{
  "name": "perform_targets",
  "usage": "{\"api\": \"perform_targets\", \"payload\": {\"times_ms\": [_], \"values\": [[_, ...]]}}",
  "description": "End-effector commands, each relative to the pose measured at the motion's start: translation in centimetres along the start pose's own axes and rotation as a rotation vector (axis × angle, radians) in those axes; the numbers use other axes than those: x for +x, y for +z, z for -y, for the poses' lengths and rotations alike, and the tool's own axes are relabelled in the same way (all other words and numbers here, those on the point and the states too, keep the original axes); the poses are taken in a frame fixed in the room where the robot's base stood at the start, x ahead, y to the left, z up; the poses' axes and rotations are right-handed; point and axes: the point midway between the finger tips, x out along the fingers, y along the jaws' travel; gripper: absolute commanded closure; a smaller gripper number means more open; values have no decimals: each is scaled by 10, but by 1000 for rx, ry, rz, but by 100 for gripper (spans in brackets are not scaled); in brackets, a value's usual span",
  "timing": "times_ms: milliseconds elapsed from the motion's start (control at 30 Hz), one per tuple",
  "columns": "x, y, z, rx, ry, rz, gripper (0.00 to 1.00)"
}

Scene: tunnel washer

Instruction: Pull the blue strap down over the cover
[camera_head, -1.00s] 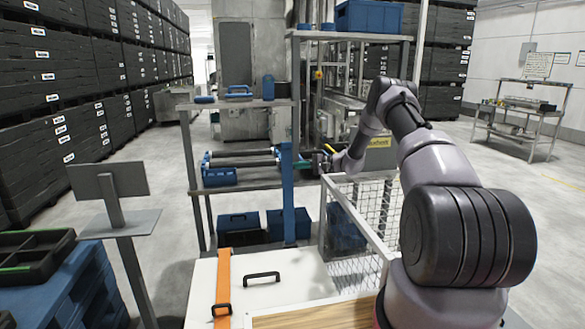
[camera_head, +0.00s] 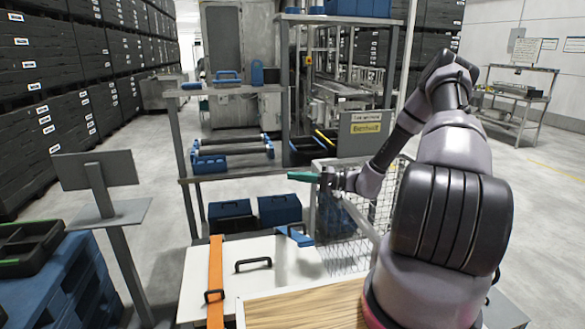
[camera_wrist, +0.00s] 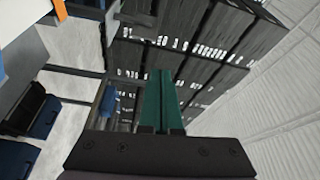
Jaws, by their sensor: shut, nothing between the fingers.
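The blue strap (camera_head: 299,237) shows as a short, bent piece at the cover's far right edge. How much of it lies on the cover I cannot tell. My gripper (camera_head: 302,176), with green fingers, is above and beyond the strap, apart from it. The fingers are shut and empty; they also show in the wrist view (camera_wrist: 160,102). An orange strap (camera_head: 215,280) runs down over the cover's left part.
A shelf rack (camera_head: 185,140) with blue items stands behind the cover. A wire basket (camera_head: 345,250) is right of the cover. A wooden board (camera_head: 305,308) lies in front. A grey stand (camera_head: 105,217) and blue pallet (camera_head: 75,285) are at the left.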

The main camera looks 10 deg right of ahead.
Motion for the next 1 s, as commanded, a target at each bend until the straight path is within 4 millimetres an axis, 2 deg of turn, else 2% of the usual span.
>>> {"api": "perform_targets", "payload": {"times_ms": [200,533,833,1000], "values": [[-7,17,-5,2,-1,-1,100],[-8,21,-7,0,0,0,100],[-8,18,-5,0,1,0,100],[-8,0,12,-5,2,2,100]]}}
